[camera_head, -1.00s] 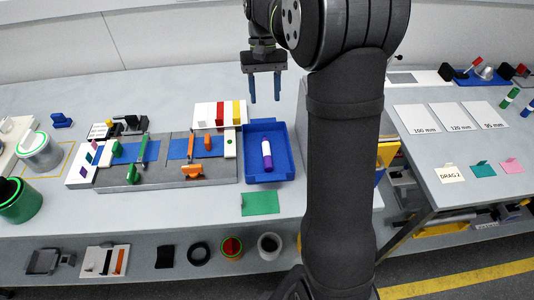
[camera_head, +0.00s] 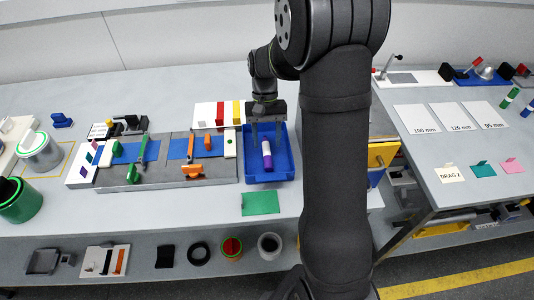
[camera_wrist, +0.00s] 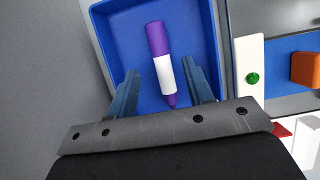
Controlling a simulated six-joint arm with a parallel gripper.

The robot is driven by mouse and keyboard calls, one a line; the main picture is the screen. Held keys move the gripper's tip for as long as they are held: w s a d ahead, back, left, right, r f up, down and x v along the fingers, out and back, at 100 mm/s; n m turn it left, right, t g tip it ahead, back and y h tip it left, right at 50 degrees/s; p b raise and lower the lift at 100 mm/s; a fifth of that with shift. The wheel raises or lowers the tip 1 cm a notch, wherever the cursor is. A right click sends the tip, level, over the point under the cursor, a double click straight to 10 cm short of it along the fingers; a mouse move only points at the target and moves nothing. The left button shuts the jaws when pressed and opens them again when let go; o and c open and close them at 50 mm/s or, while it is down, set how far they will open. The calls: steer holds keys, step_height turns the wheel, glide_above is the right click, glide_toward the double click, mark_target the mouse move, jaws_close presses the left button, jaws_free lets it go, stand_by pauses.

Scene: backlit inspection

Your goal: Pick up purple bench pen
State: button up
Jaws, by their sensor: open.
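The purple bench pen (camera_head: 267,160), with a white band around its middle, lies in a blue tray (camera_head: 285,172). In the wrist view the pen (camera_wrist: 156,40) runs lengthwise between my fingers, and the blue tray (camera_wrist: 112,28) surrounds it. My gripper (camera_head: 266,138) is over the tray, at the pen's far end. In the wrist view my gripper (camera_wrist: 160,75) is open, one finger on each side of the pen, with gaps to both. The pen's nearest tip meets the gripper body's outline in that view. I cannot tell the remaining height above the pen.
A grey fixture board (camera_head: 165,177) with green and orange clamps stands left of the tray. A white block with a green button (camera_wrist: 251,75) is close beside the tray. A green mat (camera_head: 260,203) lies in front. The tray walls rise around the pen.

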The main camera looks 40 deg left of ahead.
mark_target(267, 155)
steer(key=shift+x, duration=2.35)
steer(key=shift+s, duration=0.15)
steer(key=shift+f, duration=0.1)
steer(key=c, duration=1)
steer(key=shift+o, duration=0.2)
